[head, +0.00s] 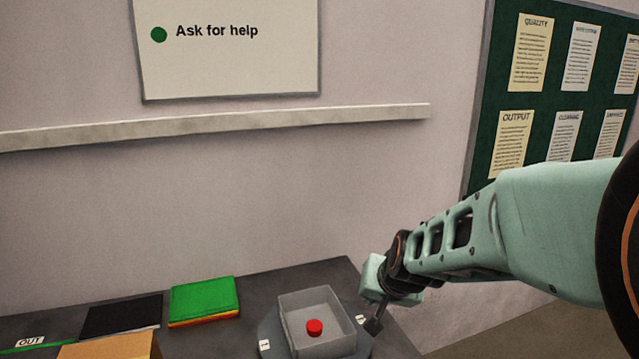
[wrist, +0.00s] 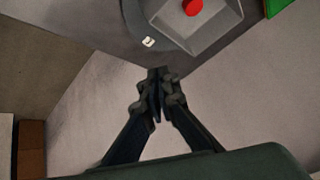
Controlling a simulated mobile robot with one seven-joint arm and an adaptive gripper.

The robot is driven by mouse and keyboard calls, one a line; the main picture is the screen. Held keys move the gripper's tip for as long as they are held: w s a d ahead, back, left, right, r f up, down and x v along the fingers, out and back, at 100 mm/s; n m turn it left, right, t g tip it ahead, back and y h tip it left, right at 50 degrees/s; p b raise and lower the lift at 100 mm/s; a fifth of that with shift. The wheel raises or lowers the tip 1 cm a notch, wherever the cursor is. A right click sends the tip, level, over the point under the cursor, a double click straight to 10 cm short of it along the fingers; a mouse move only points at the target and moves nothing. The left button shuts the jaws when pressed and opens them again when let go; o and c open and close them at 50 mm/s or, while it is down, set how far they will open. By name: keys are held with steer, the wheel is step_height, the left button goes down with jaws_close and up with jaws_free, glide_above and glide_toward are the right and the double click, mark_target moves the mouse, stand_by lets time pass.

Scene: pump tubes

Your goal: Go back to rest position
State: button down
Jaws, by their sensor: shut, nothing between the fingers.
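My gripper (wrist: 158,72) is shut and empty; its two dark fingers meet at the tips in the wrist view. In the head view my gripper (head: 374,326) is at the lower right, just right of a grey open-topped box (head: 318,306). My light green arm reaches in from the right edge. A red round piece (head: 314,327) lies in the box. In the wrist view the red piece (wrist: 192,7) and box (wrist: 222,22) show at the top, beyond the fingertips.
The box stands on a round grey base (head: 272,337) with small white number tags, on a dark table (head: 262,282). A green stack (head: 204,299), a black mat (head: 122,316) and a cardboard box (head: 112,346) are to the left. The wall is behind; floor shows at right.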

steer(key=s+d+r+n+g+p, duration=0.1)
steer(key=s+r+p, duration=0.4)
steer(key=s+r, duration=0.3)
steer(key=s+d+r+n+g+h+p, duration=0.1)
steer(key=s+r+p, duration=0.4)
steer(key=s, duration=1)
step_height(320, 180, up, 4)
steer(key=shift+s+d+f+n, duration=0.1)
steer(key=shift+s+d+n, duration=0.3)
steer(key=shift+d, duration=0.2)
